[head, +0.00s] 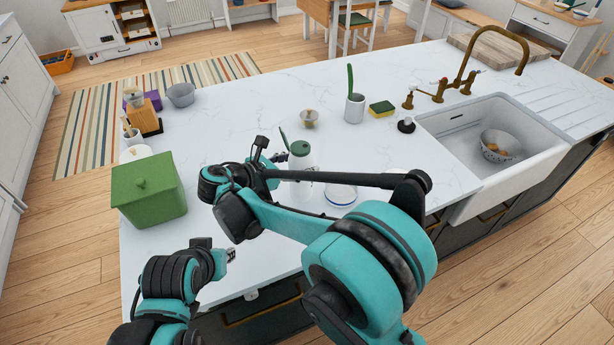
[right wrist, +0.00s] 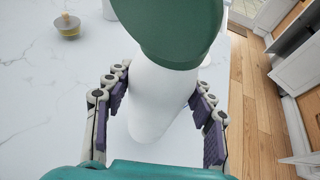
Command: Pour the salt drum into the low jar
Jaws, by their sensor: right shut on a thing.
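The salt drum appears to be the white cylinder with a green top (head: 300,160), upright at the middle of the counter. It also fills the middle of the right wrist view (right wrist: 158,100). My right gripper (head: 285,178) is shut on it, with a finger on either side of its white body (right wrist: 160,110). The low jar is not certain; a small squat jar (head: 309,119) stands behind the drum, and also shows in the right wrist view (right wrist: 68,27). My left gripper (head: 231,255) is low at the counter's front left, apart from everything; its jaws are too small to judge.
A blue-rimmed white dish (head: 341,194) lies right of the drum. A green box (head: 147,192) stands at the left. A grey holder (head: 355,108), a sponge (head: 381,109) and the sink (head: 455,165) are to the right. Clear counter lies behind.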

